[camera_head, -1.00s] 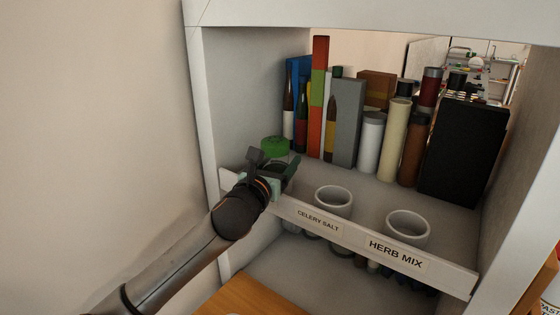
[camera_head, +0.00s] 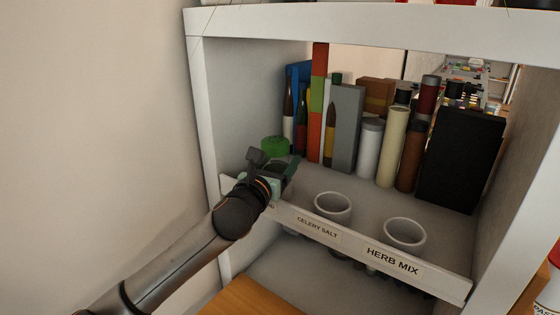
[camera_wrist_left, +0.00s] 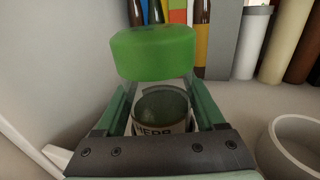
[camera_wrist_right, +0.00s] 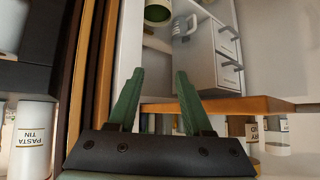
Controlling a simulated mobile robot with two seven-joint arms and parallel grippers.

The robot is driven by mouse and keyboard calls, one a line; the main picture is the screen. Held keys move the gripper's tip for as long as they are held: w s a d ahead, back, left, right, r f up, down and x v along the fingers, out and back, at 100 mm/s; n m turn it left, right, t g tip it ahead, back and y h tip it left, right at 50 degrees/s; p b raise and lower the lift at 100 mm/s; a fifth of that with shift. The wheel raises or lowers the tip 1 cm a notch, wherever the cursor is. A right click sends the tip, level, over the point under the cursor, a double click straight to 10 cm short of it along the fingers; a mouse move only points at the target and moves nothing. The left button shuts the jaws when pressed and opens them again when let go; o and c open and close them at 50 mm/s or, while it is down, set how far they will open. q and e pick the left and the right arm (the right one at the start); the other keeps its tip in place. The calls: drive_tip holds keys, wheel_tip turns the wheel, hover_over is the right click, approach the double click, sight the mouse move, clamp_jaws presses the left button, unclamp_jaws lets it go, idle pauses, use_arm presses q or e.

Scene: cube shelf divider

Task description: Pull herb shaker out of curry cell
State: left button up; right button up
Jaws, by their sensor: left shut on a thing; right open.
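The herb shaker has a green lid (camera_head: 275,147) that shows above my left gripper in the head view. In the left wrist view its green cap (camera_wrist_left: 153,52) stands above a clear body with a label (camera_wrist_left: 165,128) reading "HERB", partly hidden. My left gripper (camera_head: 278,172) is shut on the shaker, one finger on each side. The ring-shaped cell around it is mostly hidden by my gripper. My right gripper (camera_wrist_right: 157,90) is open and empty in the right wrist view, away from the shaker.
Two empty white ring cells, marked celery salt (camera_head: 332,207) and herb mix (camera_head: 404,234), sit right of my left gripper behind a labelled front strip (camera_head: 346,250). Bottles, books and a black box (camera_head: 460,160) fill the back. The shelf's side wall (camera_head: 250,95) is close on the left.

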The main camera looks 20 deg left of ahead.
sight(280, 140)
use_arm(q)
drive_tip(key=shift+r+p, duration=0.6)
drive_tip(key=shift+r, duration=1.95)
drive_tip(key=shift+s+f, duration=0.1)
